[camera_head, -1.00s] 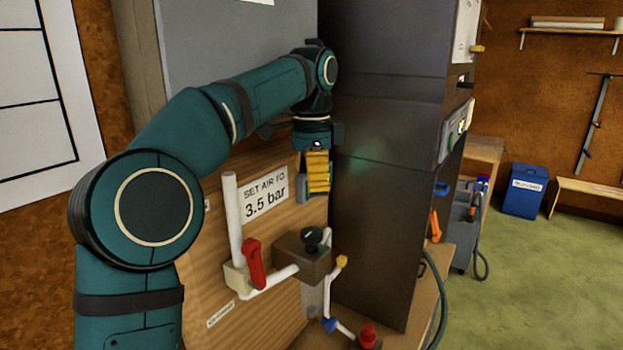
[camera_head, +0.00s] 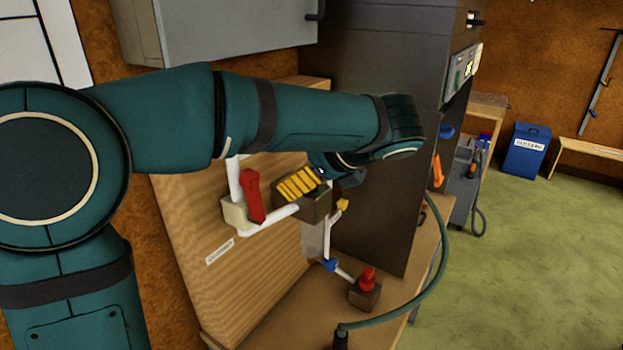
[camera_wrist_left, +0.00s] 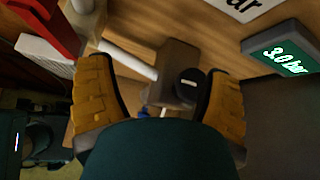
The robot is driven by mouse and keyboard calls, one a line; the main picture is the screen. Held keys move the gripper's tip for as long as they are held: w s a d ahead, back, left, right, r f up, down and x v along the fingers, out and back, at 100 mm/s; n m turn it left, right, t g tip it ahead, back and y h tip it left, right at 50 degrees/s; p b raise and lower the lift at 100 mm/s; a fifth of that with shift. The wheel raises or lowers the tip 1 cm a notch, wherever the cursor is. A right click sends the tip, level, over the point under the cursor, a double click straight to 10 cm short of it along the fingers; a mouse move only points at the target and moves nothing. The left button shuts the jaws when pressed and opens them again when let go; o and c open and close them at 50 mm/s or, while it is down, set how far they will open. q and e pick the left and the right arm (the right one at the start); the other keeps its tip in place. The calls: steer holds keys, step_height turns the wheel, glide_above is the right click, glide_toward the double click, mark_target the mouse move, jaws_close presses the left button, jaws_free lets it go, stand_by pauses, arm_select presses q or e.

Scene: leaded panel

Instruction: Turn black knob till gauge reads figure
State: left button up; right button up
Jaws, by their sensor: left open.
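The black knob (camera_wrist_left: 188,84) shows in the left wrist view on a brown regulator block (camera_wrist_left: 174,62), between my left gripper's spread yellow fingers, nearer the right one. My left gripper (camera_head: 298,185) is open over the regulator block (camera_head: 315,212) in the head view, where it hides the knob. The fingers also show in the left wrist view (camera_wrist_left: 160,100); I cannot tell whether they touch the knob. The digital gauge (camera_wrist_left: 282,58) at the upper right reads 3.0 bar in green. A white sign (camera_wrist_left: 245,6) shows only "ar". My right gripper is out of view.
A red lever valve (camera_head: 253,197) on white pipe stands left of the block. A small yellow part (camera_head: 342,205) is close on its right. A red knob (camera_head: 367,279) and a green hose (camera_head: 440,265) are below. A dark cabinet (camera_head: 370,225) stands close behind on the right.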

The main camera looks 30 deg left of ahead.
arm_select(q)
steer(key=s+d+f+m+t+y+b, duration=0.1)
steer(key=s+d+f+m+t+b, duration=0.25)
steer(key=d+m+t, duration=0.65)
steer(key=shift+m+t, duration=0.5)
steer(key=shift+t, duration=0.3)
steer(key=x, duration=0.5)
steer(key=s+a+p+x, duration=0.1)
steer(key=x, duration=0.3)
steer(key=a+x, duration=0.1)
steer(key=x, duration=0.4)
steer(key=shift+a+f, duration=0.1)
steer(key=shift+a, duration=0.05)
